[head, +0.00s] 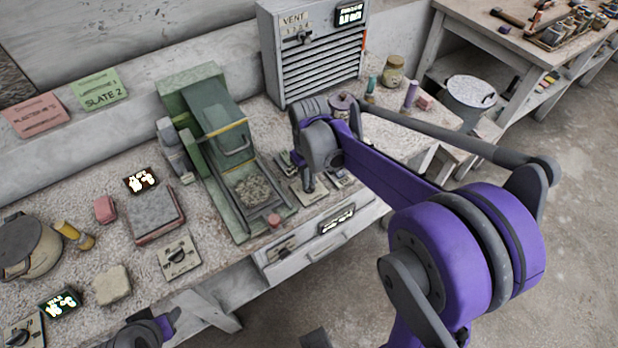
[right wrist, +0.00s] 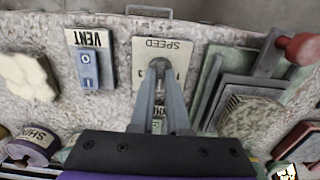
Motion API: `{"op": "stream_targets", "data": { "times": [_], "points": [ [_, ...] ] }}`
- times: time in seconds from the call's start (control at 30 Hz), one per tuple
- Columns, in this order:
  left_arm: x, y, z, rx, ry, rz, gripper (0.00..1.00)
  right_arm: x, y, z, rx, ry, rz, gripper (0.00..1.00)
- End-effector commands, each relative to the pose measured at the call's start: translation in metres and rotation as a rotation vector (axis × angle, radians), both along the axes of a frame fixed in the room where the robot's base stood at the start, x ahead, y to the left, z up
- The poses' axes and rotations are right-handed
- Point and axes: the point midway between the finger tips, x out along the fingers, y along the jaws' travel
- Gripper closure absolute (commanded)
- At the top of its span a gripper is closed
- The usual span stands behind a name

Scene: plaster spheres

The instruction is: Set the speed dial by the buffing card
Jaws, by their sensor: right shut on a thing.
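The speed dial's pale plate (right wrist: 178,47), marked SPEED, shows upside down in the right wrist view; in the head view the plate (head: 313,194) is partly hidden. My right gripper (right wrist: 160,68) is shut on the dial's knob, and its fingers cover most of the scale, so I cannot read the setting. In the head view the right gripper (head: 307,182) reaches down right of the green machine. A pink card (head: 36,115) and a green card (head: 102,88) reading SLATE 2 lean at the back left; their small print is unclear. Part of my left arm (head: 146,330) shows at the bottom edge.
The green machine (head: 215,150) with a red knob (right wrist: 300,47) stands close beside the dial. A VENT switch (right wrist: 88,68) is on its other side. A louvred vent box (head: 315,50) stands behind. Another dial plate (head: 178,257) lies left of the machine.

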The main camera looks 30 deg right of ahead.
Motion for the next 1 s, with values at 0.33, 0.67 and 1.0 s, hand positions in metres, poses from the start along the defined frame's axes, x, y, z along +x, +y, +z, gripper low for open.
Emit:
{"op": "stream_targets", "data": {
  "times": [0.33, 0.67, 1.0],
  "points": [
    [0.000, 0.000, 0.000, 0.000, 0.000, 0.000, 0.50, 0.000, 0.000, 0.000, -0.001, -0.001, -0.001, 0.72],
    [0.000, 0.000, 0.000, 0.000, 0.000, 0.000, 0.50, 0.000, 0.000, 0.000, 0.000, 0.000, -0.001, 0.56],
    [0.001, 0.000, 0.005, 0.000, -0.002, 0.000, 0.50, 0.000, 0.000, 0.041, 0.000, -0.001, -0.002, 0.56]
  ]
}}
